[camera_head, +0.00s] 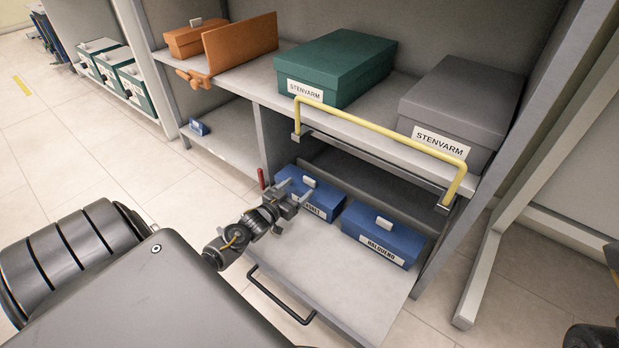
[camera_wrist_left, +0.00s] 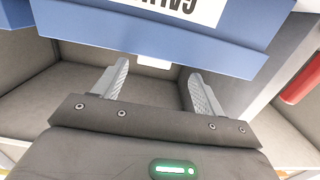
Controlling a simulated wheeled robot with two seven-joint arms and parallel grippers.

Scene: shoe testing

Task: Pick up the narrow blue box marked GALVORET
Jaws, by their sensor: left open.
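Two blue boxes stand side by side in the pulled-out drawer. The left blue box (camera_head: 325,199) has a white tab on top and a front label partly hidden by my gripper; I cannot read it in full. The right blue box (camera_head: 379,235) is marked something like HALQUEND. I cannot make out GALVORET on any label. My left gripper (camera_head: 295,193) is open and empty at the left box's front. In the left wrist view, my open fingers (camera_wrist_left: 157,72) point at a blue box (camera_wrist_left: 150,40) with a cut-off, upside-down label. My right gripper is not seen.
The grey drawer (camera_head: 335,276) has free room in front of the boxes. A yellow rail (camera_head: 385,130) runs above it. A green box (camera_head: 345,62) and a grey box (camera_head: 465,98), both marked STENVARM, stand on the shelf. A small blue box (camera_head: 199,127) sits lower left, its label unreadable.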

